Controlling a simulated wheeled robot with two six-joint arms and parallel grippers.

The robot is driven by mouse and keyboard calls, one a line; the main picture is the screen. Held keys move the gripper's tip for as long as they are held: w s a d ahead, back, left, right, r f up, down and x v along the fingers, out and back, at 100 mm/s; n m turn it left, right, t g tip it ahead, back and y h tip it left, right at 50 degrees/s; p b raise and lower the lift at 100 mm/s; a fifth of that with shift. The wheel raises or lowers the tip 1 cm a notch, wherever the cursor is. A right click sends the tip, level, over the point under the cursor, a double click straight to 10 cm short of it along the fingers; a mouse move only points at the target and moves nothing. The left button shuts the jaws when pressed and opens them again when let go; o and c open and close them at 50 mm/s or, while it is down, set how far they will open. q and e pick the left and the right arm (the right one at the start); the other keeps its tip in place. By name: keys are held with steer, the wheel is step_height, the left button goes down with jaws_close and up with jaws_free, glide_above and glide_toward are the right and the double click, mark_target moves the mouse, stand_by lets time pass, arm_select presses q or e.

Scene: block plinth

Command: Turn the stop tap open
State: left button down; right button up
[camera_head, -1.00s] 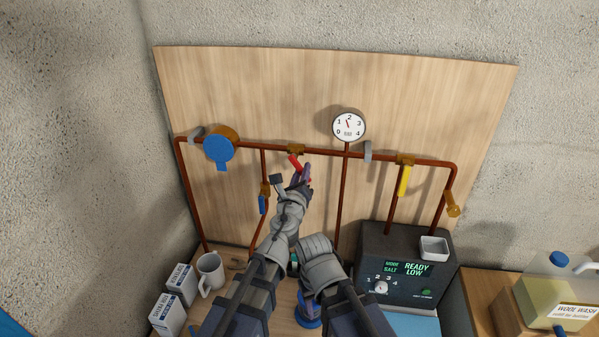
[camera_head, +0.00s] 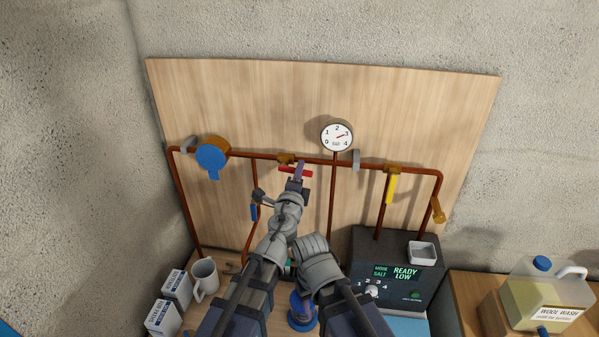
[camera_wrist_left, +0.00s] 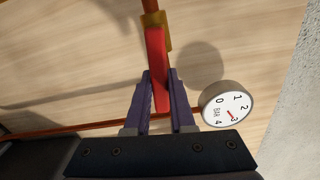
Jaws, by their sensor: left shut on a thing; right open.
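The stop tap has a brass body (camera_head: 285,159) on the upper copper pipe and a red lever (camera_head: 283,168). The lever lies nearly level in the head view, roughly along the pipe. In the left wrist view the red lever (camera_wrist_left: 156,60) runs from the brass body (camera_wrist_left: 155,22) down between my fingers. My left gripper (camera_head: 299,170) is shut on the lever's outer part; its purple fingers (camera_wrist_left: 160,95) stand either side of it. My right arm (camera_head: 318,262) is folded low in the middle; its gripper is hidden.
A pressure gauge (camera_head: 337,137) stands right of the tap, needle near 3. A blue-handled tap (camera_head: 254,212), blue round fitting (camera_head: 211,157) and yellow lever (camera_head: 391,189) are nearby. A dark control box (camera_head: 365,250) reads READY LOW.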

arm_select(q)
steer(key=shift+r+n, duration=0.25)
steer(key=shift+n, duration=0.35)
steer(key=c, duration=0.8)
jaws_free()
steer(key=shift+o, duration=0.2)
